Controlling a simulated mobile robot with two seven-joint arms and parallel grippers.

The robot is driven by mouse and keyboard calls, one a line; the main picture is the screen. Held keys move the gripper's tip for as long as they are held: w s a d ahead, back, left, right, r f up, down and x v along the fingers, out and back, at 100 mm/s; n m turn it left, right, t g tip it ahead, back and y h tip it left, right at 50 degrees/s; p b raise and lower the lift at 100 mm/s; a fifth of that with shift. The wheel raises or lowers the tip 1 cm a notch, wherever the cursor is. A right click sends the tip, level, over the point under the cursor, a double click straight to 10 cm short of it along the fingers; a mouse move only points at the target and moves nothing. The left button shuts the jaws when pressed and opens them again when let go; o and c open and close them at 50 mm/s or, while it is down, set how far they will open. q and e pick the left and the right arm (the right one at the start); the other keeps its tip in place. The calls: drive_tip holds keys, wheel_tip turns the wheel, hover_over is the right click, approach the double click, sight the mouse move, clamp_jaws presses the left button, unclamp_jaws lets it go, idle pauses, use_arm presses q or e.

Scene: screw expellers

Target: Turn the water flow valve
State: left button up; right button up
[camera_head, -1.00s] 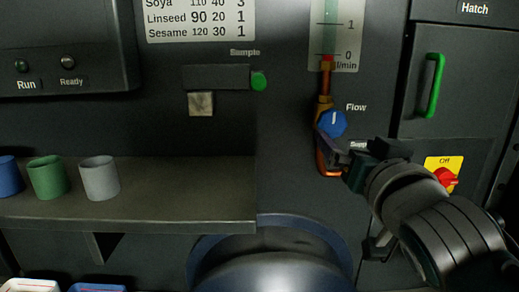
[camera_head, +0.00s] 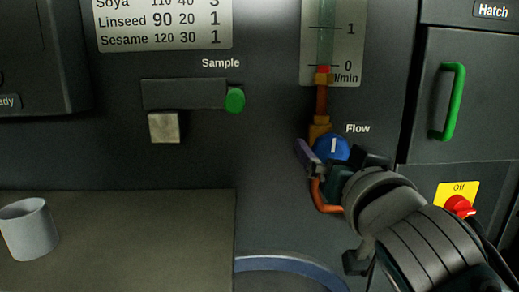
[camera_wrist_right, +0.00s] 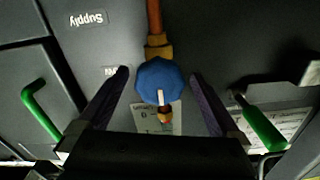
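The water flow valve is a round blue knob (camera_head: 332,147) with a white line, under the "Flow" label, on a copper pipe. Its line stands about upright in the head view. The knob also shows in the middle of the right wrist view (camera_wrist_right: 160,82). My right gripper (camera_head: 337,160) is at the knob. In the right wrist view its two fingers (camera_wrist_right: 159,76) stand apart, one on each side of the knob, with dark gaps between, so it looks open. My left gripper is not in view.
Above the knob is a flow gauge (camera_head: 345,45) with its red mark near 0. A green hatch handle (camera_head: 449,102) and a red switch (camera_head: 459,205) on a yellow plate are to the right. A grey cup (camera_head: 28,228) stands on a shelf (camera_head: 150,240) at left.

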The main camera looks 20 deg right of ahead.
drive_tip(key=c, duration=1.3)
drive_tip(key=shift+c, duration=0.2)
drive_tip(key=shift+n, duration=0.3)
drive_tip(key=n, duration=0.4)
drive_tip(key=shift+n+p, duration=0.3)
drive_tip(key=shift+p, duration=0.1)
drive_tip(key=n, duration=0.5)
drive_tip(key=shift+n, duration=0.3)
drive_tip(key=o, duration=1.4)
